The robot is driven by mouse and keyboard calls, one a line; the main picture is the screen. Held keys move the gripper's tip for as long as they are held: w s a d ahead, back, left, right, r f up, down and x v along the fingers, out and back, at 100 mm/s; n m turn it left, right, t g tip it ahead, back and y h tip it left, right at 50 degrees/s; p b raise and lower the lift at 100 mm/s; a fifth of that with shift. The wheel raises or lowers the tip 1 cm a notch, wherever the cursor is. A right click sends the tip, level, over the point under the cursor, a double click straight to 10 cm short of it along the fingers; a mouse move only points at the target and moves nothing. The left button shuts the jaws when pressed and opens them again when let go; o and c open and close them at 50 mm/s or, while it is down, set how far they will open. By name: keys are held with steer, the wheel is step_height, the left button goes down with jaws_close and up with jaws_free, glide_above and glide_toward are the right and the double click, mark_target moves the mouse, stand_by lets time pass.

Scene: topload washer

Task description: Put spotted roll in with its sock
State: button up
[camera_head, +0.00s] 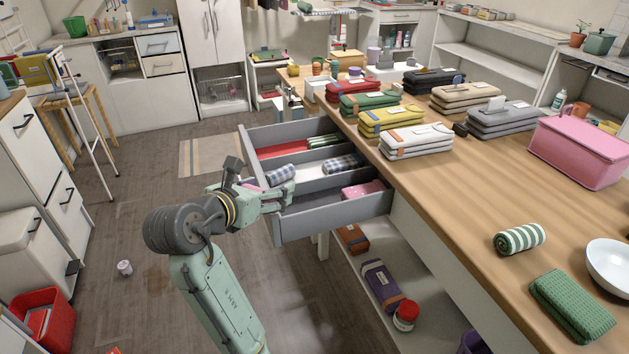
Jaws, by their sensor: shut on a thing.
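My gripper (284,195) is at the near front corner of the open grey drawer (335,213), over its front edge. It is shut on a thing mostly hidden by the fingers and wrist. A small pink patch beside the wrist looks like part of the spotted roll (252,184); its spots cannot be made out. A pink spotted sock (362,189) lies in the drawer's nearest compartment, toward the right end. A blue checked roll (281,174) and checked sock (343,163) lie in the middle compartment. A green striped sock (322,140) lies farther back.
On the wooden table (455,180) are a green striped roll (520,238), green cloth (572,305), white bowl (610,265), pink box (578,152) and several folded stacks. A red cloth (283,149) lies in the far compartment. The table edge borders the drawer's right side.

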steer(key=w+d, duration=0.2)
steer(key=w, duration=0.1)
steer(key=w+d+p, duration=0.1)
steer(key=w+d, duration=0.1)
steer(key=w, duration=0.2)
steer(key=w+d+f+p, duration=0.1)
steer(key=w+d, duration=0.1)
steer(key=w, duration=0.1)
steer(key=shift+w+d, duration=0.2)
steer(key=shift+w, duration=0.2)
steer(key=shift+f+p, duration=0.6)
steer(key=shift+f, duration=1.2)
steer(key=shift+f, duration=0.15)
steer(key=shift+f, duration=0.55)
